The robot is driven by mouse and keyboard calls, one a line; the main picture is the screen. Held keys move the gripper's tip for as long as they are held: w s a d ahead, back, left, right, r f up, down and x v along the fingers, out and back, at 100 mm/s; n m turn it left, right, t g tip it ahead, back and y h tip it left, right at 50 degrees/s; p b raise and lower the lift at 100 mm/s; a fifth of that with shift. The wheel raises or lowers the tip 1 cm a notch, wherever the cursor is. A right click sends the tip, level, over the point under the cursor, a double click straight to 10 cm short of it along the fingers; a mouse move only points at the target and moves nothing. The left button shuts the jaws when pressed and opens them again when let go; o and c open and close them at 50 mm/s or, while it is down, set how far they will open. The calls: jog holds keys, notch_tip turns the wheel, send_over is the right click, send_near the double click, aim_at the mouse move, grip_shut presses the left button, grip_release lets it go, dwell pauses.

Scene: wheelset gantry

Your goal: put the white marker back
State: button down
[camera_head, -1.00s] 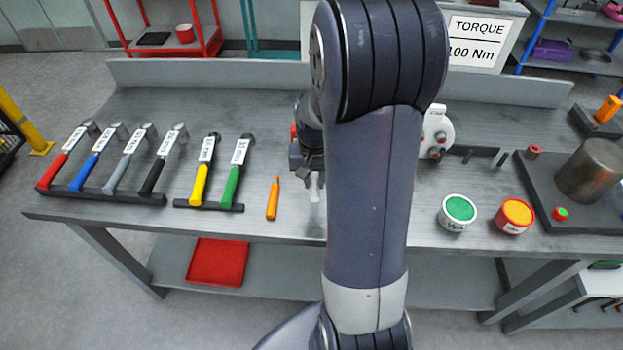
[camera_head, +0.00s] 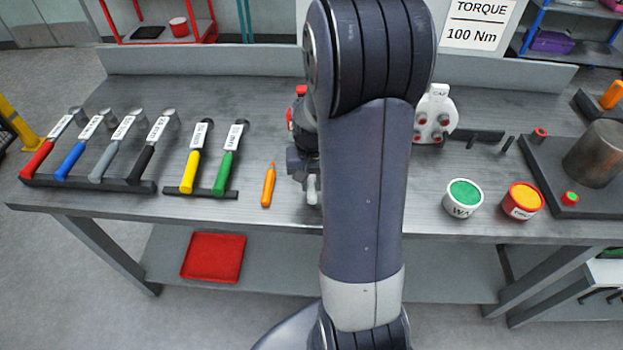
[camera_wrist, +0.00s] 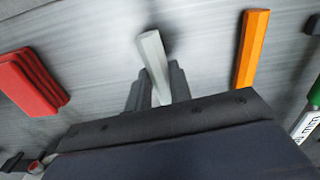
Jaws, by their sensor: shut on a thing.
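The white marker (camera_head: 312,190) is held between the two fingers of my gripper (camera_wrist: 157,92), which is shut on it. In the wrist view the white marker (camera_wrist: 153,55) sticks out beyond the fingertips, over the grey tabletop. I cannot tell whether it touches the table. In the head view my arm hides part of the gripper. An orange marker (camera_head: 268,186) lies on the bench just left of the gripper; it also shows right of the fingers in the wrist view (camera_wrist: 252,48).
Several labelled hammers (camera_head: 97,150) and two more tools, yellow (camera_head: 190,172) and green (camera_head: 226,172), rest in racks at the left. A white-and-green tub (camera_head: 460,205) and a red-and-orange tub (camera_head: 522,205) stand right of my arm. A red object (camera_wrist: 33,82) lies left in the wrist view.

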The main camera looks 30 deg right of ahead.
jog(key=shift+f, duration=0.55)
jog(key=shift+f+b, duration=0.5)
jog(key=shift+b, duration=0.1)
jog(key=c, duration=1.2)
grip_release()
notch_tip(320, 180, up, 11)
jog(key=shift+f, duration=0.1)
notch_tip(320, 180, down, 11)
jog(key=shift+r, duration=0.2)
jog(key=shift+r+p, duration=0.25)
jog(key=shift+p, duration=0.05)
